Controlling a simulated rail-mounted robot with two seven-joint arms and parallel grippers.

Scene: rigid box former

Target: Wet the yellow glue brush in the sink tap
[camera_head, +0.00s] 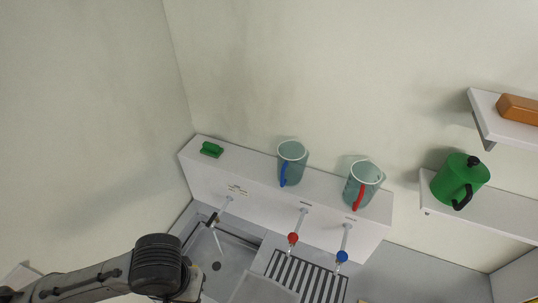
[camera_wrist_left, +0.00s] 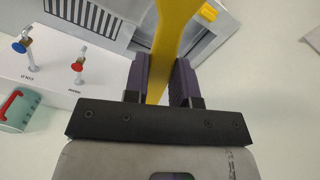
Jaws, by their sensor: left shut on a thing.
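The yellow glue brush (camera_wrist_left: 172,45) is gripped between the dark purple pads of my left gripper (camera_wrist_left: 163,82) in the left wrist view. Its flat yellow handle runs up out of the frame, and its bristles cannot be made out. In the head view my left arm comes in from the lower left, and its fingertips are hidden or cut off at the bottom edge. The sink tap (camera_head: 213,219), with a dark spout, juts from the white ledge over the grey sink (camera_head: 205,243). The arm's wrist is left of and below the tap. My right gripper is not in view.
A red-knobbed tap (camera_head: 293,239) and a blue-knobbed tap (camera_head: 342,257) stand right of the sink, above a slotted drain (camera_head: 300,275). Two pitchers (camera_head: 292,160) (camera_head: 362,183) and a green brush-like object (camera_head: 211,149) sit on the ledge. A green canister (camera_head: 460,178) stands on a shelf.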

